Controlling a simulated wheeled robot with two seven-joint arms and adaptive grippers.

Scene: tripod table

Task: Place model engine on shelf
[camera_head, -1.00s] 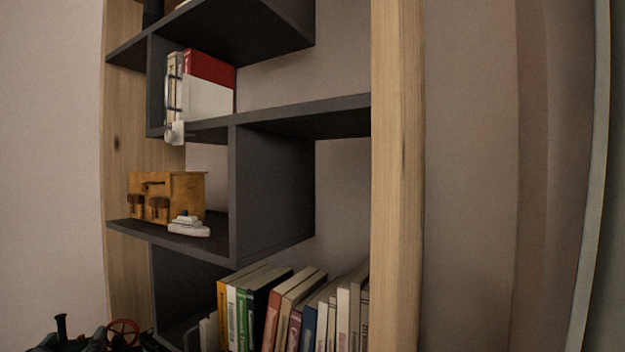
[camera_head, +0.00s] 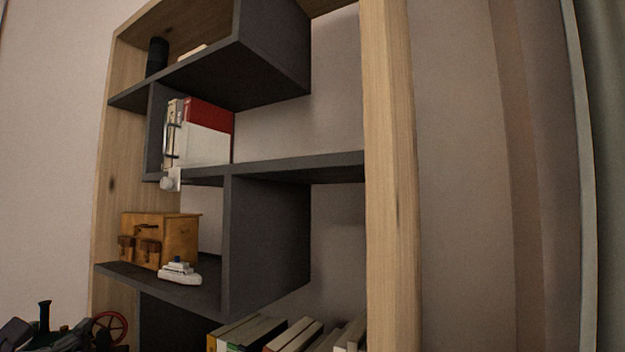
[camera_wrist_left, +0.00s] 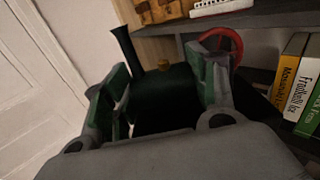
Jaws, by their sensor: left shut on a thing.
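The model engine (camera_wrist_left: 165,98) is dark green and black with a tall chimney, a brass knob and a red spoked wheel. In the head view the engine's red wheel (camera_head: 107,328) and chimney show at the bottom left, the rest cut off. My left gripper (camera_wrist_left: 160,95) is shut on the engine, its fingers on both sides of it. In the head view part of the left gripper (camera_head: 72,337) shows at the bottom left edge. The dark grey shelf unit (camera_head: 215,293) with wooden sides stands ahead, to the right of the engine. My right gripper is not in view.
A brown wooden case (camera_head: 172,238) and a white toy boat (camera_head: 179,273) occupy the middle-left shelf. Binders (camera_head: 205,140) stand on the shelf above. Several books (camera_head: 262,334) stand on the lower shelf. The upper right compartment (camera_head: 300,168) looks empty.

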